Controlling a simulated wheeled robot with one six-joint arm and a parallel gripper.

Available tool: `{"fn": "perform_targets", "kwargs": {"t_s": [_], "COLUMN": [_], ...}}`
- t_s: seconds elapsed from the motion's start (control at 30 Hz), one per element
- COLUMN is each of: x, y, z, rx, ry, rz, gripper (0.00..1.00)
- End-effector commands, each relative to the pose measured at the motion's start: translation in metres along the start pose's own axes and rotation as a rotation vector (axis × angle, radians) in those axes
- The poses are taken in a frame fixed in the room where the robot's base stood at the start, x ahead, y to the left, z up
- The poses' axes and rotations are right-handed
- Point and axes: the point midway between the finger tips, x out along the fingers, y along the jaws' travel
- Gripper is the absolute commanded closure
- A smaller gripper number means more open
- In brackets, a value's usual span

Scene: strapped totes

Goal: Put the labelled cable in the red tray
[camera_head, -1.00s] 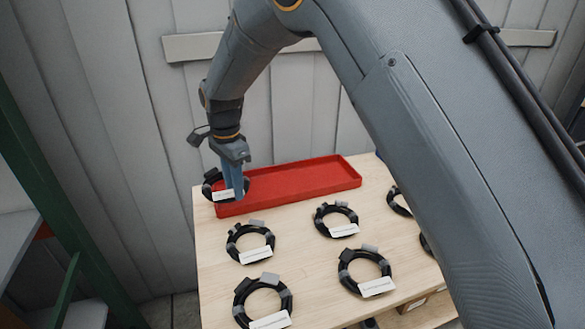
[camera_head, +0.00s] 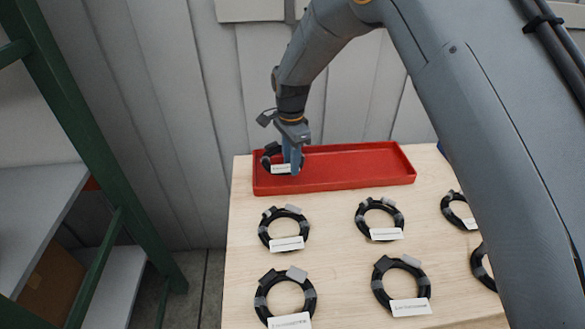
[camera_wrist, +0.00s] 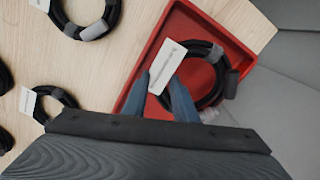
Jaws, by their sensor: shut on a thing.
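My gripper (camera_head: 291,160) is at the left end of the red tray (camera_head: 355,170), shut on a coiled black cable (camera_head: 268,163) with a white label (camera_head: 281,168). In the wrist view the fingers (camera_wrist: 172,98) meet the held cable (camera_wrist: 213,94) at its white label (camera_wrist: 166,66). The coil lies within the outline of the red tray (camera_wrist: 150,45); I cannot tell whether it touches the tray floor. The label's print is too small to read. The fingers hide part of the coil.
Several other labelled black cable coils, such as one (camera_head: 284,229) and another (camera_head: 381,219), lie on the wooden table (camera_head: 335,215) in front of the tray. The tray's middle and right are empty. A green-framed shelf (camera_head: 110,150) stands at the left, a grey wall behind.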

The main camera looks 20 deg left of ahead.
Motion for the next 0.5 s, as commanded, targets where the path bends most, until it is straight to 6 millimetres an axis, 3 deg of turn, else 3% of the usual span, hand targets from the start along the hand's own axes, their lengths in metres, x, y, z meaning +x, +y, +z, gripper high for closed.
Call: {"fn": "perform_targets", "kwargs": {"t_s": [0.23, 0.5], "x": [0.031, 0.034], "y": [0.001, 0.000], "z": [0.000, 0.000], "rx": [0.000, 0.000], "ry": [0.000, 0.000], "rz": [0.001, 0.000], "gripper": [1.00, 1.00]}}
